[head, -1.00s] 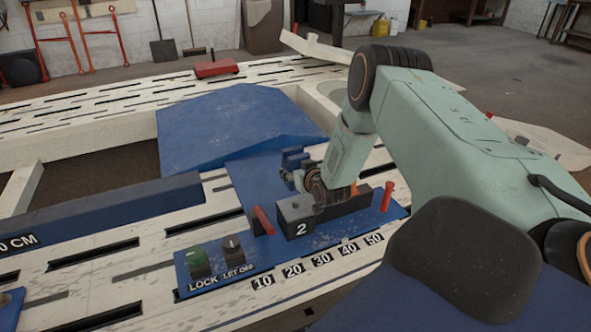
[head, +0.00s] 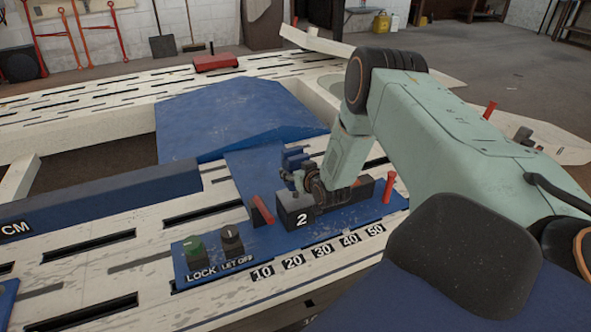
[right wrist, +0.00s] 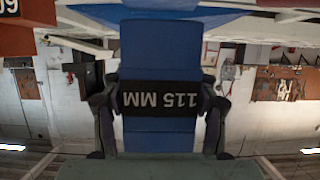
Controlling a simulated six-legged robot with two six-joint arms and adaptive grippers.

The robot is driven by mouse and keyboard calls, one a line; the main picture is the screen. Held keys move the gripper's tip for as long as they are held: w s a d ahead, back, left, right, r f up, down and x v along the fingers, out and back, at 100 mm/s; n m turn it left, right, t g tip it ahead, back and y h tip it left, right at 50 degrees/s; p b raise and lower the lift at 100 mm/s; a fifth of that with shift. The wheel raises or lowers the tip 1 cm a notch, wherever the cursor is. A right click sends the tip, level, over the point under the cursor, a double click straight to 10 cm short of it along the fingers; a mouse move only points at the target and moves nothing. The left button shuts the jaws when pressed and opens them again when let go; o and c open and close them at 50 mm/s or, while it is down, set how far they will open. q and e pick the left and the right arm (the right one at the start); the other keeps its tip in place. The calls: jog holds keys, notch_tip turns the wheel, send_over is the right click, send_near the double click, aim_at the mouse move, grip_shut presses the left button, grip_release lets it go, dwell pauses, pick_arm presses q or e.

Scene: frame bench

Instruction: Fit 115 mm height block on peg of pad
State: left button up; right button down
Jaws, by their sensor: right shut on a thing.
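A blue block with a black "115 MM" label (right wrist: 160,60) fills the middle of the right wrist view, its lettering upside down. My right gripper (right wrist: 159,118) is shut on it, with one dark finger at each side. In the head view my right gripper (head: 297,180) is small and partly hidden by its own wrist. A small blue piece at its tip (head: 293,157) looks like the block, above the blue base plate. I cannot make out the pad or its peg; the arm may cover them. My left gripper is not in view.
A dark box marked 2 (head: 296,207) stands just in front of the right gripper, between a red lever (head: 262,209) and a red post (head: 389,187). A blue ramp (head: 235,120) lies behind.

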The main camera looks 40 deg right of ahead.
jog(key=shift+w+f+b, duration=0.15)
jog(key=shift+f+b, duration=0.25)
jog(key=shift+f, duration=0.1)
dwell(1.5)
jog(key=shift+f+b, duration=1.45)
jog(key=shift+f, duration=0.55)
dwell(0.4)
jog(key=shift+c, duration=2.3)
grip_release()
jog(key=shift+o, duration=0.8)
jog(key=shift+f, duration=0.1)
